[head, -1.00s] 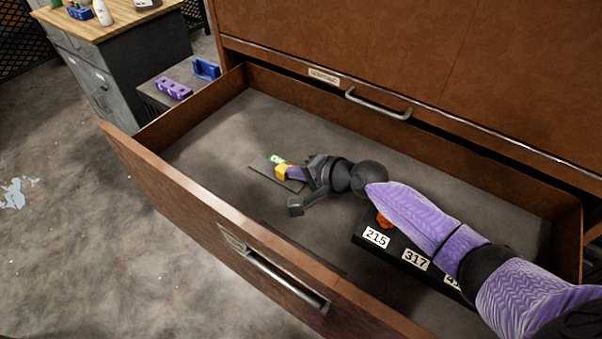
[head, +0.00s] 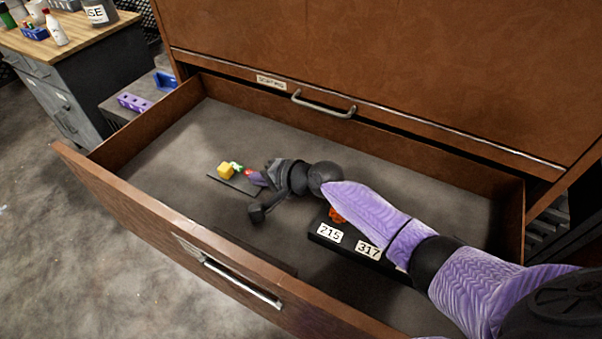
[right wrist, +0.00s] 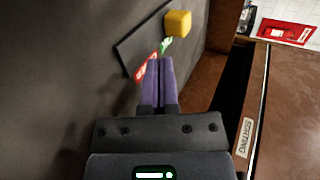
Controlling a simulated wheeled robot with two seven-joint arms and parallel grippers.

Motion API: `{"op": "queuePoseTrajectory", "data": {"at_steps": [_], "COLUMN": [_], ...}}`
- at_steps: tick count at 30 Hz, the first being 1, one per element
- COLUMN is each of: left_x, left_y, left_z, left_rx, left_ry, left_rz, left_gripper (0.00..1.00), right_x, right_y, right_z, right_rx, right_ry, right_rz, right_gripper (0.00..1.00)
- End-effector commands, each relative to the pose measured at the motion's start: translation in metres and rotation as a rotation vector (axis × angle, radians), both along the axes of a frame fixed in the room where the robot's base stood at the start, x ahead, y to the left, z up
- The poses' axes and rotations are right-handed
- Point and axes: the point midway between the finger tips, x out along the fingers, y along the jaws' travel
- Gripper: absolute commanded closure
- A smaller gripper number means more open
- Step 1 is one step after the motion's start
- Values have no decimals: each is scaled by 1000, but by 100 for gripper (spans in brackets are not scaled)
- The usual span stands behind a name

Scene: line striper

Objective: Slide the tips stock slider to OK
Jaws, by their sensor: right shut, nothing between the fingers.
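The tips stock slider is a dark plate (head: 236,183) on the drawer floor with a yellow block (head: 226,170) as its knob. A green label (head: 237,168) and a red label (head: 248,172) lie beside it. In the right wrist view the yellow knob (right wrist: 178,22) stands at the far end of the plate, past the green label (right wrist: 165,45); the red label (right wrist: 145,67) is nearer me. The label lettering is too small to read surely. My right gripper (right wrist: 159,62) is shut and empty, its fingertips by the labels, apart from the knob. My left gripper is out of view.
The open brown drawer (head: 140,203) has walls around the slider. A black block with number tags 215 and 317 (head: 368,249) and an orange piece (head: 336,215) lies under my right forearm. The drawer floor left of the slider is clear.

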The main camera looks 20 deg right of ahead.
Motion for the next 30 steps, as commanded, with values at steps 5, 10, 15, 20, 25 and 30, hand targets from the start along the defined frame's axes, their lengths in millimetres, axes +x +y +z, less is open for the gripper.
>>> {"op": "queuePoseTrajectory", "data": {"at_steps": [5, 10, 15, 20, 25, 30], "left_x": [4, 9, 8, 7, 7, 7], "left_y": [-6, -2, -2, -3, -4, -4], "left_z": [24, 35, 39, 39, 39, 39], "left_rx": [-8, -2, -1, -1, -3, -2], "left_ry": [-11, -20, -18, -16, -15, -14], "left_rz": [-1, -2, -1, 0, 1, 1], "left_gripper": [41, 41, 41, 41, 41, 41], "right_x": [-25, -47, -59, -61, -61, -61], "right_y": [-21, -37, -47, -48, -48, -48], "right_z": [24, 39, 45, 45, 45, 46], "right_rx": [-3, -2, -1, 1, 0, 0], "right_ry": [-2, -2, -2, -1, -1, -1], "right_rz": [0, 1, 0, 0, 0, 0], "right_gripper": [100, 100, 100, 100, 100, 100]}}
